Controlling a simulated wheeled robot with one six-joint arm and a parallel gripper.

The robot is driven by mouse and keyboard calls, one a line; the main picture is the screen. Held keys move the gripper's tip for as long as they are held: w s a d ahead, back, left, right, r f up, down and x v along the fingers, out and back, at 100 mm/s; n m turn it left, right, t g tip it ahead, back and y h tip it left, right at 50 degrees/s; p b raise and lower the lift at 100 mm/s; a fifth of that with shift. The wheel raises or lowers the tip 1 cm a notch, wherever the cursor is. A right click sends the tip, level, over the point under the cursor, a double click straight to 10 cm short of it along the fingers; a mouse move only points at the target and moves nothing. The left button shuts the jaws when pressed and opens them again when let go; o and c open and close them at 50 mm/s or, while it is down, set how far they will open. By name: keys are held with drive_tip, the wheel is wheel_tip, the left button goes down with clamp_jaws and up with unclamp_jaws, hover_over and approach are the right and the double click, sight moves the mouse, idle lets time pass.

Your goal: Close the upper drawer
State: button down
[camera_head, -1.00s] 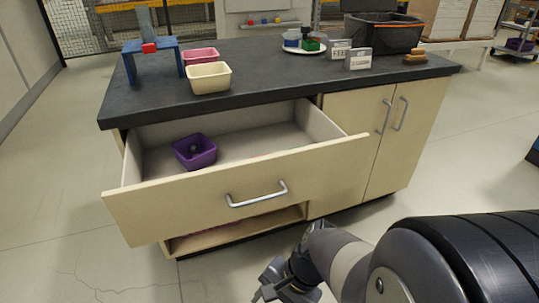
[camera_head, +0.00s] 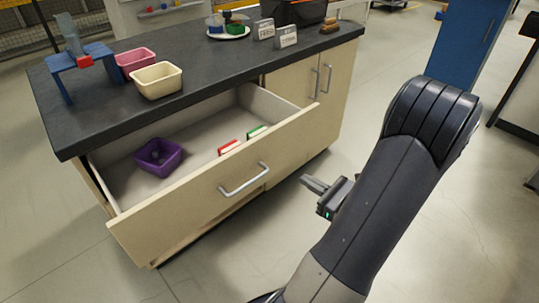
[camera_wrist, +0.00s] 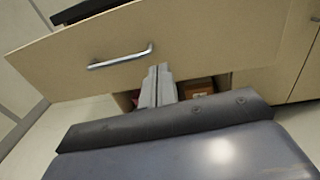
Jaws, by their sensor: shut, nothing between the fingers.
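The upper drawer (camera_head: 190,212) is pulled out of the light wood cabinet, with a silver bar handle (camera_head: 244,179) on its front. Inside it are a purple bin (camera_head: 158,157), a red item (camera_head: 229,147) and a green item (camera_head: 257,131). My gripper (camera_head: 308,183) is shut and empty, to the right of the handle and apart from the drawer front in the head view. In the wrist view my gripper (camera_wrist: 160,72) points at the lower part of the drawer front (camera_wrist: 190,40), with the handle (camera_wrist: 121,57) to its upper left. Contact cannot be told there.
The dark countertop (camera_head: 200,75) holds a blue stand (camera_head: 80,58), a pink bin (camera_head: 135,62), a cream bin (camera_head: 157,81), a white plate (camera_head: 229,34) and a black crate (camera_head: 293,12). Cabinet doors (camera_head: 305,80) are closed. Floor in front is clear.

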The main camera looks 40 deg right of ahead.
sight(272, 150)
drive_tip(key=shift+m+t+h, duration=0.3)
drive_tip(key=shift+m+h, duration=0.3)
drive_tip(key=shift+h, duration=0.2)
drive_tip(key=w+b, duration=0.1)
drive_tip(key=w, duration=0.5)
drive_tip(key=w+b, duration=0.1)
drive_tip(key=w, duration=0.5)
drive_tip(key=shift+w+d+r, duration=0.1)
drive_tip(key=shift+w+d, duration=0.1)
drive_tip(key=shift+w, duration=0.15)
